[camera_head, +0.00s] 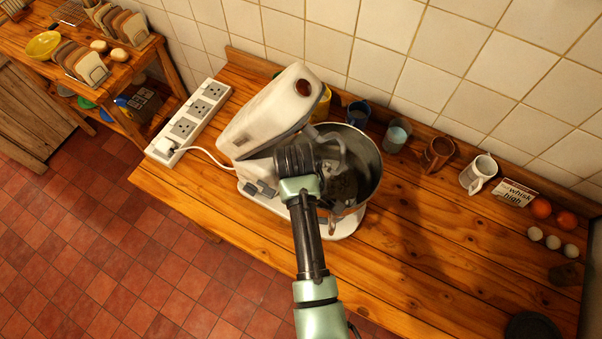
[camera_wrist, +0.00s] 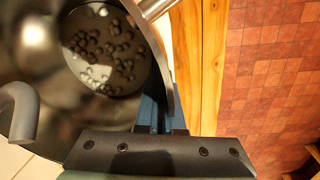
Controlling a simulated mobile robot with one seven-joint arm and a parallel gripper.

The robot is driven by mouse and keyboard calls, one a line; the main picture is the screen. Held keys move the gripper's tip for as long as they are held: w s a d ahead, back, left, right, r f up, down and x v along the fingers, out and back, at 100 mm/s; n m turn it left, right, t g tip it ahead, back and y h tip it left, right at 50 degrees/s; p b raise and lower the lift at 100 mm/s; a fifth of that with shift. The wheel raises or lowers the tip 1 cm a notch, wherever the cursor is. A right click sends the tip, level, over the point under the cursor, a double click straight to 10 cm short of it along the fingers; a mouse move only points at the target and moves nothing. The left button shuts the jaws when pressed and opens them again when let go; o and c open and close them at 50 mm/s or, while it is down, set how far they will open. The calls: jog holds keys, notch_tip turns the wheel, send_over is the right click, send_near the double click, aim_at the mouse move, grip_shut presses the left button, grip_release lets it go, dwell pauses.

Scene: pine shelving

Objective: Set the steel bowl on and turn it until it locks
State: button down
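The steel bowl (camera_head: 369,178) is at the mixer's base plate (camera_head: 345,227), below and right of the raised head of the white stand mixer (camera_head: 262,112). I cannot tell whether it is seated or locked. In the wrist view the bowl (camera_wrist: 38,45) fills the left side, with many small dark round pieces (camera_wrist: 100,50) inside. My gripper (camera_head: 318,160) is at the bowl's near left rim. In the wrist view my gripper (camera_wrist: 160,122) appears shut on the rim, its fingertips partly hidden. A grey hook (camera_wrist: 18,112) shows at the left edge. The bowl's underside is hidden.
A white power strip (camera_head: 188,122) is left of the mixer, with a cable running to it. Behind the bowl stand a blue cup (camera_head: 358,113), a grey cup (camera_head: 396,135), a brown mug (camera_head: 437,154) and a white mug (camera_head: 478,174).

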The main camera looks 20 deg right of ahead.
jog(key=shift+w+r+p, duration=0.15)
jog(key=shift+r+p, duration=0.1)
jog(key=shift+p, duration=0.15)
notch_tip(320, 180, down, 6)
jog(key=b, duration=0.4)
jog(key=shift+r, duration=0.2)
jog(key=shift+f, duration=0.9)
dwell(2.6)
jog(key=shift+w, duration=0.1)
jog(key=shift+w+a+m+b, duration=0.3)
jog(key=shift+w+m+b, duration=0.15)
jog(key=shift+w+m, duration=0.5)
jog(key=shift+r+m, duration=0.1)
jog(key=shift+m, duration=0.25)
jog(key=shift+w+m+b, duration=0.45)
jog(key=shift+w+m, duration=0.3)
jog(key=shift+m, duration=0.15)
dwell(0.9)
